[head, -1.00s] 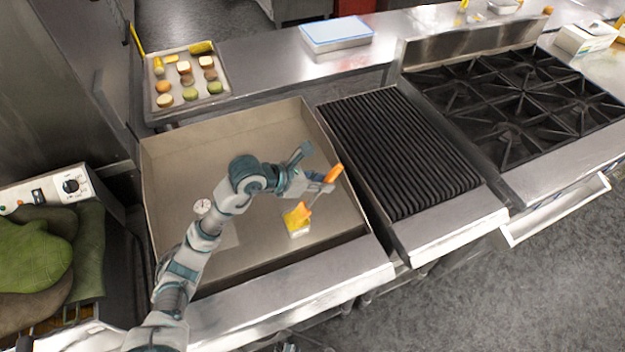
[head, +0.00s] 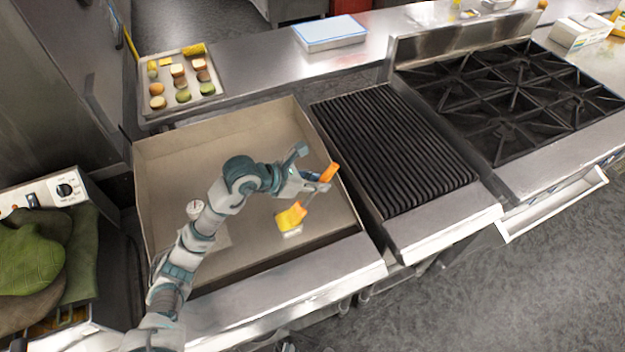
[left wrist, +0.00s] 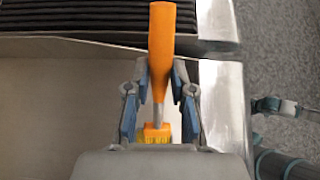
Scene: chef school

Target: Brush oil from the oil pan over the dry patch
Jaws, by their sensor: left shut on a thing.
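My left gripper (head: 312,179) is shut on the orange handle of a brush (head: 329,172), above the right part of a wide, shallow metal pan (head: 180,160). The brush slants down to the left, its orange-yellow head (head: 290,217) low over the pan floor. A small pale spot (head: 292,233) shows just below the head; I cannot tell if they touch. In the left wrist view the handle (left wrist: 161,40) stands between the fingers (left wrist: 158,95). A paler patch (head: 219,239) on the pan floor is partly behind my arm. I cannot identify the oil pan for certain.
A ribbed grill (head: 390,150) and a burner stove (head: 510,100) stand to the right. A tray (head: 147,100) of small round food items is at the back left. Green mitts (head: 35,260) lie at the left. Part of my other arm (left wrist: 285,165) shows in the left wrist view.

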